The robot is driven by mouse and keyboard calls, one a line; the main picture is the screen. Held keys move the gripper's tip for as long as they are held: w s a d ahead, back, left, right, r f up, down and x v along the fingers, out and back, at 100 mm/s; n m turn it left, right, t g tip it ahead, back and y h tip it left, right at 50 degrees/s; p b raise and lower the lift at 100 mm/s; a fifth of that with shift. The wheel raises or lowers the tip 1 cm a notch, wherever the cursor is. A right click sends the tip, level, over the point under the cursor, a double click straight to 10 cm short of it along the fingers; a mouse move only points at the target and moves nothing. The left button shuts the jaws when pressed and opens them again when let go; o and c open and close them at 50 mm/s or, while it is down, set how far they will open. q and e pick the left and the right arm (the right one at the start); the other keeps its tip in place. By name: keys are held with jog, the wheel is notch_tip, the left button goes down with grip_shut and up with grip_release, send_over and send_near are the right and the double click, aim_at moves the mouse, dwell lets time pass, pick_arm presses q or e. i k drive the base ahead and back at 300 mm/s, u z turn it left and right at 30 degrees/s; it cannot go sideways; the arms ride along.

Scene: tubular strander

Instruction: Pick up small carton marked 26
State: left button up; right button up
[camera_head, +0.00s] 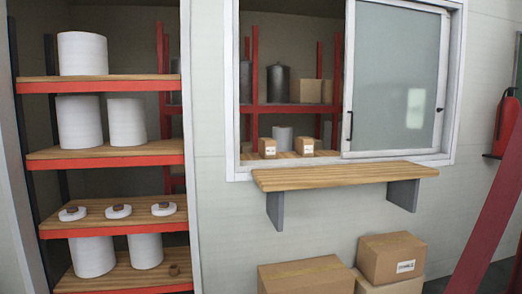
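Two small brown cartons with white labels sit behind the window opening. The left small carton (266,147) and the right small carton (304,146) stand side by side with a gap between them. Their labels are too small to read, so I cannot tell which is marked 26. Neither of my grippers is in view.
A wooden counter (340,176) juts out below the window, bare on top. A sliding glass pane (394,80) covers the window's right half. Large cartons (390,257) are stacked below. A shelf rack (110,152) with white cylinders stands left. A red slanted beam (490,215) is at right.

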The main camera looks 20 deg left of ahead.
aim_at(266, 146)
jog(key=u, duration=0.7)
jog(key=i, duration=0.55)
jog(key=u, duration=0.7)
jog(key=i, duration=0.8)
jog(key=z, duration=0.2)
